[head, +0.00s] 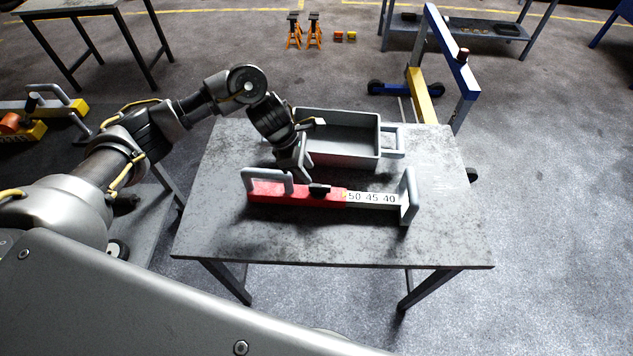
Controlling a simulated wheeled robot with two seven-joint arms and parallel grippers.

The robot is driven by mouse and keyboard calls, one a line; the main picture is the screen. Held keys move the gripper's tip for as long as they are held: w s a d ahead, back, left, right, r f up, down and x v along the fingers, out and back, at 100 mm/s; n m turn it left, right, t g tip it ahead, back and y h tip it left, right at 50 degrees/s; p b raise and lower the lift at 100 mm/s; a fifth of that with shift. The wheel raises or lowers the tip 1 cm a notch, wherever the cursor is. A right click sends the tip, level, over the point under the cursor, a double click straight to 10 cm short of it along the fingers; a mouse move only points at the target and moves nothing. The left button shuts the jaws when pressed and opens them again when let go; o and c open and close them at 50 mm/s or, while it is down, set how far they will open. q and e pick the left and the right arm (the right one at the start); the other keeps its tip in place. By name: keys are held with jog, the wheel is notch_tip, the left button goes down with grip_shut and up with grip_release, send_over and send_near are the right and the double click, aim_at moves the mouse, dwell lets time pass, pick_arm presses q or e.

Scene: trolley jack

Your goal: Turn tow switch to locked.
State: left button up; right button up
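A red and grey bar-shaped device (290,193) lies across the table. It has a grey handle (267,176) at its left end and a grey upright handle (408,197) at its right end. A white scale (371,198) reads 50 45 40. A small black part (319,189) sits on top of the red section; I cannot tell whether it is the tow switch, and no locked mark is readable. My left gripper (296,170) points down just behind the red section, near the left handle. Its fingers are too small and partly hidden to tell their opening. My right gripper is out of view.
A grey open bin (345,159) with side handles stands at the back of the table (230,235). The table's front strip is clear. Behind it are a blue and yellow crane (452,60) and orange jack stands (294,33). Another table (72,8) stands far left.

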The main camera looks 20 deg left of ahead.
aim_at(318, 185)
pick_arm(q)
jog(key=p+x, duration=0.1)
jog(key=x, duration=0.6)
jog(key=shift+w+f+p, duration=0.1)
jog(key=shift+f+p, duration=0.2)
jog(key=shift+p, duration=0.05)
jog(key=shift+c, duration=0.2)
grip_shut()
